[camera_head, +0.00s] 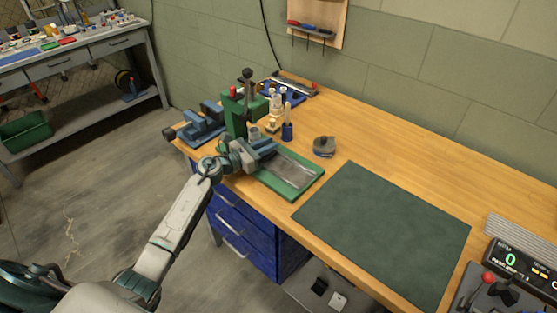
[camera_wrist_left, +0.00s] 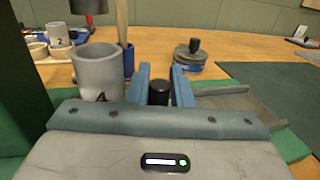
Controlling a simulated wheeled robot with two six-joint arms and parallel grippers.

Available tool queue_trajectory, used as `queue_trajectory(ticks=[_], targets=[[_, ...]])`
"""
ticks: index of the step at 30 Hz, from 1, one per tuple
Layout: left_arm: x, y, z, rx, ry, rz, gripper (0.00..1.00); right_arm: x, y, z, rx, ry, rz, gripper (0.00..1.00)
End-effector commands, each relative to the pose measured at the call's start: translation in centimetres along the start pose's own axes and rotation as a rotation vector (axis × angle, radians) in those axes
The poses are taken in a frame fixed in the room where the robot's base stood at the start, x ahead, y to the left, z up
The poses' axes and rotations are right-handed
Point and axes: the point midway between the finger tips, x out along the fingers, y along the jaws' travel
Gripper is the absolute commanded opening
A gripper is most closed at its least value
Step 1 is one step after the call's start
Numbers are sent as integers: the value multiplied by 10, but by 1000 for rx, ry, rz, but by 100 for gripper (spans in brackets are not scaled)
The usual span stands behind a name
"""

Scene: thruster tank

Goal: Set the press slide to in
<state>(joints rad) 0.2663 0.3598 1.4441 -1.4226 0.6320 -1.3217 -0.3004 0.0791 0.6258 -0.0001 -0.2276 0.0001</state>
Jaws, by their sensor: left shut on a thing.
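The green press (camera_head: 234,116) stands at the left end of the wooden bench, with a dark lever knob on top. Its green base plate (camera_head: 315,182) extends toward the front right, and a flat grey metal slide (camera_head: 292,169) lies on it. The slide also shows in the left wrist view (camera_wrist_left: 240,104). My left gripper (camera_head: 269,152) is low over the slide's end near the press. In the left wrist view its blue fingers (camera_wrist_left: 160,88) are closed on a black knob (camera_wrist_left: 158,93). The knob's base is hidden by the gripper. My right gripper is not in view.
A grey cup (camera_wrist_left: 97,73) stands close left of the fingers. A round grey pot (camera_head: 324,147) and a blue holder (camera_head: 287,131) stand behind the slide. A blue vise (camera_head: 203,124) is left of the press. A dark green mat (camera_head: 385,230) lies clear to the right.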

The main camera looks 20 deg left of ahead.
Motion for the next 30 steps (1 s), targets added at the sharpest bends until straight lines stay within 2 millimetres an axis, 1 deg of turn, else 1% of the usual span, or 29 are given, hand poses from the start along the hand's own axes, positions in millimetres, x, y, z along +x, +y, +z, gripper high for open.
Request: queue_trajectory(ticks=[1, 11, 12, 13, 20, 23, 26, 30], targets=[[-1, 3, -2, 0, 1, -1, 0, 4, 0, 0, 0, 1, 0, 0], [-2, 6, 1, 1, 2, 2, 0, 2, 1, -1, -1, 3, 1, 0], [-2, 6, 1, 1, 1, 2, 23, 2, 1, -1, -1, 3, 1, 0], [-2, 6, 1, 1, 1, 3, 26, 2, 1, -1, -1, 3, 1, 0], [-2, 5, 1, 0, 2, 2, 26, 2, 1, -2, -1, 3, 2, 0], [0, 0, 2, -1, 1, 1, 26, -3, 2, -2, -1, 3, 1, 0], [2, -10, 4, -3, 1, 0, 26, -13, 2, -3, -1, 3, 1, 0], [8, -36, 6, -6, 1, -2, 26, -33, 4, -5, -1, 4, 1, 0]])
